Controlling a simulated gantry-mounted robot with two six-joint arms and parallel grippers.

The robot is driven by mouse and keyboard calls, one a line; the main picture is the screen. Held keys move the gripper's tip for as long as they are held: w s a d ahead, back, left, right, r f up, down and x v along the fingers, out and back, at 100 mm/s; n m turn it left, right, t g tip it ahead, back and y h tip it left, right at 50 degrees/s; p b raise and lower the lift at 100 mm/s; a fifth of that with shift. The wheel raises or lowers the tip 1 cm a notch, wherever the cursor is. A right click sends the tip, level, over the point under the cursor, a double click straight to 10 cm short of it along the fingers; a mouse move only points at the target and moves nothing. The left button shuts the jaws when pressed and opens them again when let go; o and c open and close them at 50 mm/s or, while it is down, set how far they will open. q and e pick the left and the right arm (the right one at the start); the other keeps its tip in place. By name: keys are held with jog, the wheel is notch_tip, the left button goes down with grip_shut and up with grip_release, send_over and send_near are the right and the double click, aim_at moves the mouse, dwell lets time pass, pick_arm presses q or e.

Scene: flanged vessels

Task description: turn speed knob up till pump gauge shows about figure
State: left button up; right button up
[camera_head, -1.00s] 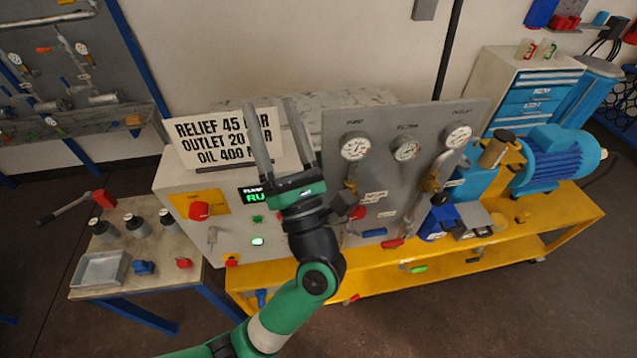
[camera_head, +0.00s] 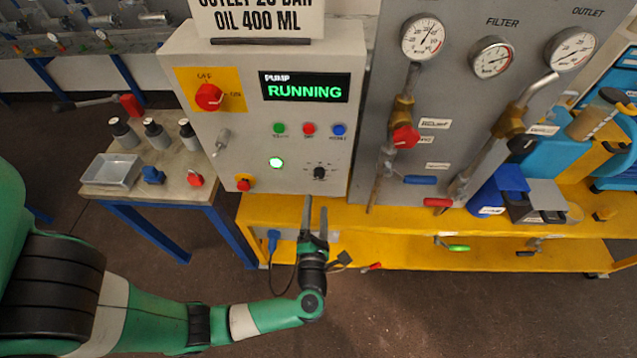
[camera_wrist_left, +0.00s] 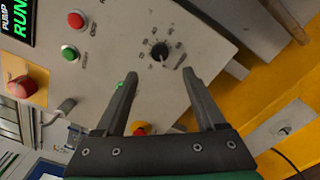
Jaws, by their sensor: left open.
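The speed knob (camera_head: 319,173) is a small black dial low on the right of the grey control box. In the left wrist view the knob (camera_wrist_left: 159,51) has a white pointer line and marks around it. My left gripper (camera_head: 314,208) is open and empty, below the knob and apart from it. In the left wrist view its two fingers (camera_wrist_left: 160,85) point toward the knob with a gap between them. The pump gauge (camera_head: 422,38) is the leftmost dial on the grey panel, its needle pointing up and right; its figures are too small to read. My right gripper is not in view.
The display (camera_head: 306,88) reads PUMP RUNNING. A red valve handle (camera_head: 405,137) is on the panel. The yellow bench (camera_head: 290,213) runs beneath.

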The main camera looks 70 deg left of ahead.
aim_at(319, 177)
pick_arm(q)
jog(key=b+x, duration=0.1)
jog(key=x, duration=0.8)
jog(key=shift+w+a, duration=0.1)
